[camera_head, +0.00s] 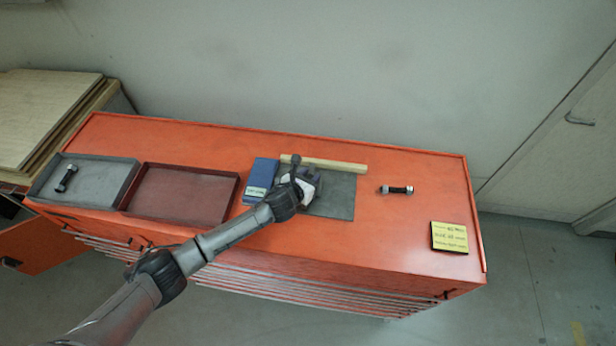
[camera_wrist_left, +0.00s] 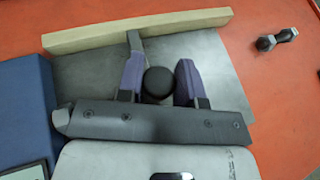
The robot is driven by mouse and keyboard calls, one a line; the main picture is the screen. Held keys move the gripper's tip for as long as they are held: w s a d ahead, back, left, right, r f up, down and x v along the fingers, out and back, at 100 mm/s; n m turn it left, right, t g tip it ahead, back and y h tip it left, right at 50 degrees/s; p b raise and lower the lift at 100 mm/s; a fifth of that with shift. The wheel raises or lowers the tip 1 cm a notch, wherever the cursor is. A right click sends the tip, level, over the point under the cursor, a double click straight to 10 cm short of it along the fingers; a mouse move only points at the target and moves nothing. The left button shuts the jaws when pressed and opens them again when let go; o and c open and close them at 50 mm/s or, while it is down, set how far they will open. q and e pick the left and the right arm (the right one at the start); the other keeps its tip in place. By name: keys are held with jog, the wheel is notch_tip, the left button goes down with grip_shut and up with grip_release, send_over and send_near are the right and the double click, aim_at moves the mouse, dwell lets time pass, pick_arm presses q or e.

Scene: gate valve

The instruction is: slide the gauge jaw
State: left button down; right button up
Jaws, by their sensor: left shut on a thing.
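My left gripper (camera_head: 301,182) reaches over the dark grey mat (camera_head: 338,196) on the orange chest top. In the left wrist view its two purple fingers (camera_wrist_left: 159,66) are closed on either side of a dark round-topped piece (camera_wrist_left: 158,82). I take this to be part of the gauge. A narrow grey bar (camera_wrist_left: 135,42) stands out beyond the left finger, towards the wooden strip. It also shows in the head view as a dark upright piece (camera_head: 295,161). The fingers and gripper body hide the rest of the gauge. My right gripper is not in view.
A wooden strip (camera_head: 335,164) lies along the mat's back edge. A blue case (camera_head: 262,174) is left of the mat. Farther left are a dark red tray (camera_head: 180,192) and a grey tray (camera_head: 100,175). A black-and-silver pin (camera_head: 397,190) and yellow note (camera_head: 449,237) lie right.

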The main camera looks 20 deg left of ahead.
pick_arm(q)
jog(key=d, duration=0.2)
jog(key=w+d, duration=0.1)
jog(key=d, duration=0.5)
jog(key=shift+w+d, duration=0.25)
jog(key=shift+w, duration=0.1)
jog(key=shift+f, duration=0.1)
jog(key=c, duration=0.8)
grip_release()
jog(key=shift+d, duration=0.15)
jog(key=shift+c, duration=0.2)
